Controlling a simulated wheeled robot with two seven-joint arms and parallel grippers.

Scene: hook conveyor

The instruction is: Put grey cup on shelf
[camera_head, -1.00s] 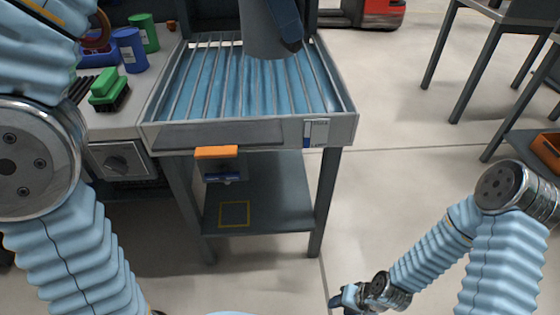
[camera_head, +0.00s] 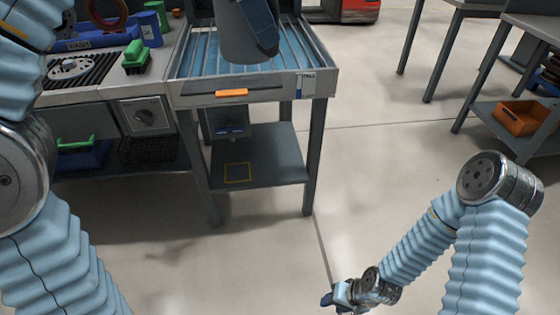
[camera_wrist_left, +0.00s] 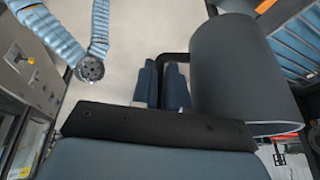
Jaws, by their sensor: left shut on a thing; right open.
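The large grey cup (camera_head: 246,38) is held upright-looking in front of the roller table's top. My left gripper (camera_head: 266,40) shows as dark blue fingers at the cup's right side. In the left wrist view its fingers (camera_wrist_left: 163,84) are shut on the cup's handle, with the grey cup (camera_wrist_left: 236,72) to their right.
A wash counter (camera_head: 75,96) with a green brush (camera_head: 136,57) and blue cup (camera_head: 150,28) adjoins left. Clear floor lies in front and right. An orange bin (camera_head: 522,118) sits on a right-hand rack.

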